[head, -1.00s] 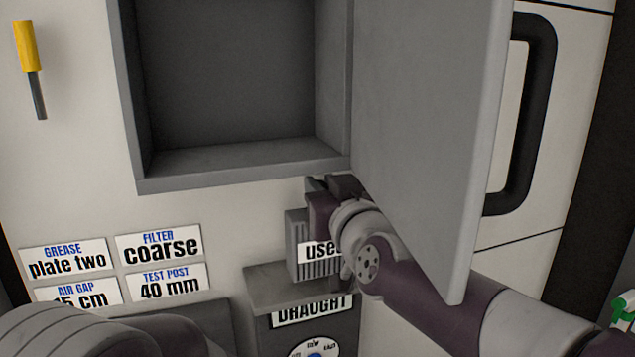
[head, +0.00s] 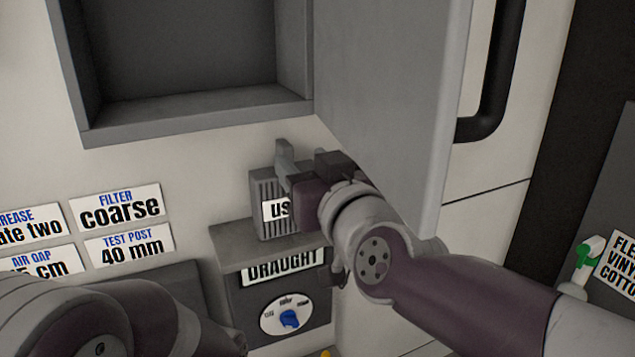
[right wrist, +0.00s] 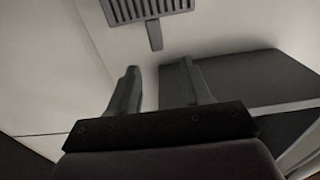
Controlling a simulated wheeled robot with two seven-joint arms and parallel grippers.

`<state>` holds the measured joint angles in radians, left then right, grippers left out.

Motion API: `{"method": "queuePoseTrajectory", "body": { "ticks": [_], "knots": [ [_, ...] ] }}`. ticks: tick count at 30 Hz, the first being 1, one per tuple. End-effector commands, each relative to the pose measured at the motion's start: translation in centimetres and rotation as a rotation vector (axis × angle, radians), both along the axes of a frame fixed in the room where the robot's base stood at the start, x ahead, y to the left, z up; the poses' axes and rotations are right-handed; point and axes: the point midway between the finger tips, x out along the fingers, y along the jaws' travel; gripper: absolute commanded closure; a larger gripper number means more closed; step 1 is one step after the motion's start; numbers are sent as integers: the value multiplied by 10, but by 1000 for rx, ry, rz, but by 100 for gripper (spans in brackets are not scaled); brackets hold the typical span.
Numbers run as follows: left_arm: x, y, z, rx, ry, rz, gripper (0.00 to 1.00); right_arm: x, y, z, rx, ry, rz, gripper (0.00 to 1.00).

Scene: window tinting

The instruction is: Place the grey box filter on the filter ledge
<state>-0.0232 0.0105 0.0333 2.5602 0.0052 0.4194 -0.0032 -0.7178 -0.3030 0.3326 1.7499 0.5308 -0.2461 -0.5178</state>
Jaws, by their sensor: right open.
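A grey box filter (head: 268,215) with upright ribs and a partly covered label reading "US" stands on the filter ledge (head: 225,236), the top of the unit marked DRAUGHT. My right gripper (head: 298,172) is open at the filter's upper right and hides part of it; one finger stands up above its top edge. Both fingers (right wrist: 160,88) show apart in the right wrist view with nothing gripped between them. A ribbed grey piece with a tab (right wrist: 155,35) is above them there; I cannot tell if it is the filter. My left gripper is out of frame; only my left arm shows.
An open grey cabinet (head: 190,112) is on the wall above the ledge, its door (head: 395,90) swung out close over my right arm. Wall labels (head: 120,207) are to the left. A blue dial (head: 289,318) sits below the ledge. A spray bottle (head: 583,255) is at the right.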

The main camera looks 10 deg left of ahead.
Motion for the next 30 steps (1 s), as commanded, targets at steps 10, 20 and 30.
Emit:
{"method": "queuePoseTrajectory", "body": {
  "ticks": [10, 20, 30],
  "knots": [
    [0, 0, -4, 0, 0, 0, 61, -41, -27, -1, -1, 1, 0, 52],
    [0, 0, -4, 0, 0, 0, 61, -25, -40, -45, -73, 96, -26, 52],
    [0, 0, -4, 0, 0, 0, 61, -65, -231, -348, -411, 1090, -350, 52]
  ]
}}
